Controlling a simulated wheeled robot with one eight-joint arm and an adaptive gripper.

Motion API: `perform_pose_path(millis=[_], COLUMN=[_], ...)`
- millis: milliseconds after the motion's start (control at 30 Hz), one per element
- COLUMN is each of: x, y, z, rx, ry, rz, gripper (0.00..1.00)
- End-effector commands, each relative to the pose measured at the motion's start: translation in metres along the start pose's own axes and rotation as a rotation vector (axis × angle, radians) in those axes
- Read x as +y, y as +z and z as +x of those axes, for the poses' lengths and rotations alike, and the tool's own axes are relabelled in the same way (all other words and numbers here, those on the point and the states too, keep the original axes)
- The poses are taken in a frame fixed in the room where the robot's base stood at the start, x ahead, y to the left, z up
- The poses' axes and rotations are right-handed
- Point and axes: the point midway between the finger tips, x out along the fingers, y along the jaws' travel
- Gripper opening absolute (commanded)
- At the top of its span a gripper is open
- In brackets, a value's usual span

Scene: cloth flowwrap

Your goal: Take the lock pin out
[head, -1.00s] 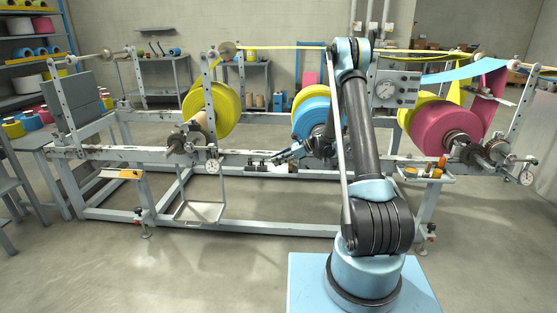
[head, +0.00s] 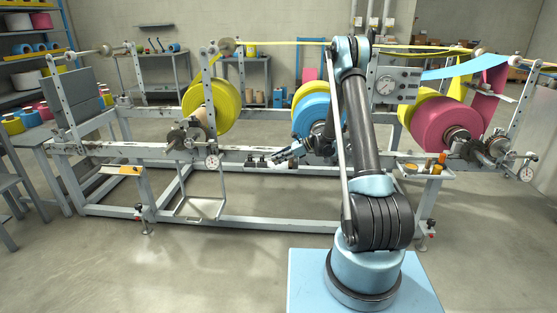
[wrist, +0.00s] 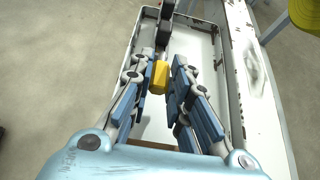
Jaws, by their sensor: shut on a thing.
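My gripper (head: 288,153) is low over the middle of the machine's front rail in the head view. In the wrist view its blue-padded fingers (wrist: 163,78) stand on both sides of a yellow piece (wrist: 160,77), and the gripper is shut on it. I cannot tell for certain whether this piece is the lock pin's grip. A black piece with a short shaft (wrist: 165,37) lies just beyond the fingertips, over a pale tray (wrist: 200,47). I cannot tell whether it joins the yellow piece.
The machine's front rail (head: 130,150) runs left to right below my gripper. A blue roll (head: 309,117) is behind the gripper, a yellow roll (head: 222,106) to its left and a pink roll (head: 437,120) to its right.

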Motion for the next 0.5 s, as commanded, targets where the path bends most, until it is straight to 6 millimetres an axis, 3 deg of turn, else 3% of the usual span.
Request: perform_pose_path(millis=[500], x=[0.0002], y=[-0.0066], z=[0.0048], rx=[0.0], ry=[0.001], rz=[-0.001], gripper=[0.0])
